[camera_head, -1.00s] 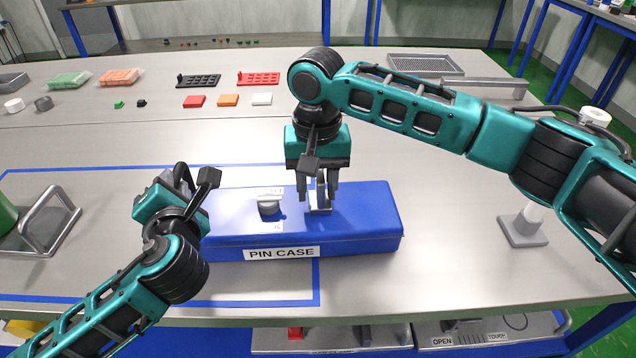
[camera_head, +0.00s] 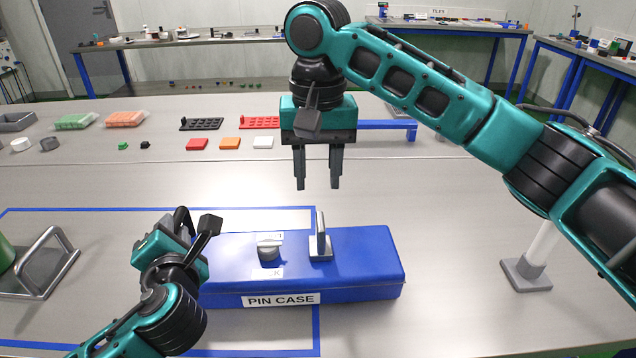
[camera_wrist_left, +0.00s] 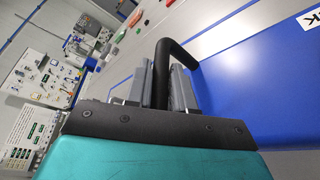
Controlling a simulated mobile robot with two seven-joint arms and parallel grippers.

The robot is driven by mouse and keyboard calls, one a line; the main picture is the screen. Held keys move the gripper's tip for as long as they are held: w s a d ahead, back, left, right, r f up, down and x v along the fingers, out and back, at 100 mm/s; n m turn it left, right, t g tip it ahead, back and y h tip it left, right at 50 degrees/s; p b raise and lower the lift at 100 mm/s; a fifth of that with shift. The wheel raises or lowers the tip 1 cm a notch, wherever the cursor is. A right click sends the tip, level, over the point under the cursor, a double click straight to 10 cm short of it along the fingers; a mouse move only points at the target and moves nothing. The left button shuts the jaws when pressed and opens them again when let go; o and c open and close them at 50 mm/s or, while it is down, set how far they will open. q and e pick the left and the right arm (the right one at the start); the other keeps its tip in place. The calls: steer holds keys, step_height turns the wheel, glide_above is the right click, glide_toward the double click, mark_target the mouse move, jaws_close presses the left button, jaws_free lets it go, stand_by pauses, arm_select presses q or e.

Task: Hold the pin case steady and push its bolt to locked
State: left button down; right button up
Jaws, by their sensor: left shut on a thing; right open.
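The blue pin case (camera_head: 365,268) lies closed on the table, its name label facing me. On its lid are a round grey knob (camera_head: 268,253) between small white labels and an upright grey tab on a plate (camera_head: 320,240). I cannot tell the bolt's setting. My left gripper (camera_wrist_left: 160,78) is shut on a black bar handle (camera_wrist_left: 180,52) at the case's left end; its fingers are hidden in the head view. My right gripper (camera_head: 318,186) is open and empty, pointing down above and behind the tab, apart from it.
Blue tape (camera_head: 130,213) marks the table around the case's left part. A grey metal frame (camera_head: 50,262) stands at the left, a white post on a grey base (camera_head: 527,274) at the right. Coloured blocks (camera_head: 230,143) and racks lie farther back.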

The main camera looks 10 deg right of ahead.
arm_select(q)
steer(key=shift+s+f, duration=0.15)
steer(key=shift+f, duration=0.35)
steer(key=c, duration=1.2)
jaws_free()
steer(key=shift+c, duration=0.2)
steer(key=o, duration=0.3)
steer(key=shift+r, duration=0.1)
steer(key=shift+o, duration=0.3)
steer(key=shift+r, duration=0.15)
